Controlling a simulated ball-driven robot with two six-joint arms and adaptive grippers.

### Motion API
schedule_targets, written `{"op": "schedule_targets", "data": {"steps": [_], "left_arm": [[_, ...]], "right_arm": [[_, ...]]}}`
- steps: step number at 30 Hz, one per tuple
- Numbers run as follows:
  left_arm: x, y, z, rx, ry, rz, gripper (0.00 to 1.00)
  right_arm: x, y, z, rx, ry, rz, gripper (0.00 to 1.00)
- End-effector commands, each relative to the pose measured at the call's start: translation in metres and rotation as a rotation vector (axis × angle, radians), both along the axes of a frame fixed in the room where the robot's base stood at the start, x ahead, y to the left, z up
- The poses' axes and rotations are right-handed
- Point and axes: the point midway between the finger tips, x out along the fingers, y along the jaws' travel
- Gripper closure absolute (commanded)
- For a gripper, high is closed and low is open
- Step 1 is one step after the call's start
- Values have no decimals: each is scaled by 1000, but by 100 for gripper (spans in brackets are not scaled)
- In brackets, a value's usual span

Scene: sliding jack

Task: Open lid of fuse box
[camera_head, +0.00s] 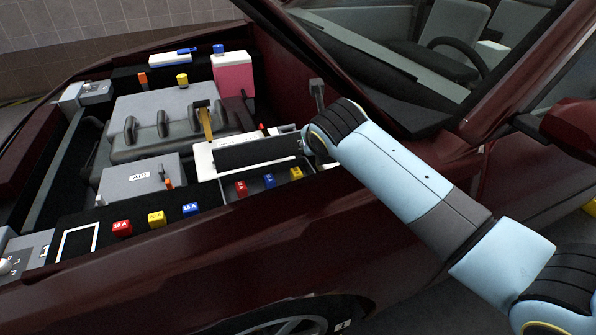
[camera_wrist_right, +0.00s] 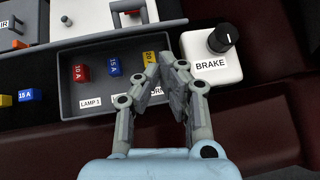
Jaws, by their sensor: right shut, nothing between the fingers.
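The fuse box is a grey open tray (camera_wrist_right: 72,113) in the right wrist view, with red, blue and yellow fuses inside. In the head view its tray (camera_head: 230,196) sits near the car's side edge. A dark flat panel (camera_head: 258,152), which looks like its lid, stands raised along the tray's far side. My right gripper (camera_wrist_right: 170,62) is shut and empty, with its fingertips above the tray's right end, close to the yellow fuse (camera_wrist_right: 149,58). In the head view the right wrist is at the panel's right end; the fingers are not clear there. My left gripper is not seen.
A white BRAKE box (camera_wrist_right: 212,69) with a black knob stands just right of the tray. Loose red, yellow and blue fuses (camera_head: 156,218) lie left of it. A grey engine block (camera_head: 165,120) is behind. The car's side edge bounds the front.

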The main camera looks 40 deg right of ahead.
Motion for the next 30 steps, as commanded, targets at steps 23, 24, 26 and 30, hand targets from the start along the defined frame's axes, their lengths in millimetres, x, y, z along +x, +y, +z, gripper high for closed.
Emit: {"op": "schedule_targets", "data": {"steps": [23, 24, 26, 30], "left_arm": [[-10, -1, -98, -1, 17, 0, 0], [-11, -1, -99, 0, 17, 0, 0], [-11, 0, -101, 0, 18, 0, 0], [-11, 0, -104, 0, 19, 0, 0]], "right_arm": [[2, 14, -32, -103, -468, 164, 100], [9, 12, -34, -103, -468, 164, 100], [19, 10, -36, -104, -468, 165, 100], [35, 5, -41, -102, -466, 164, 100]]}}
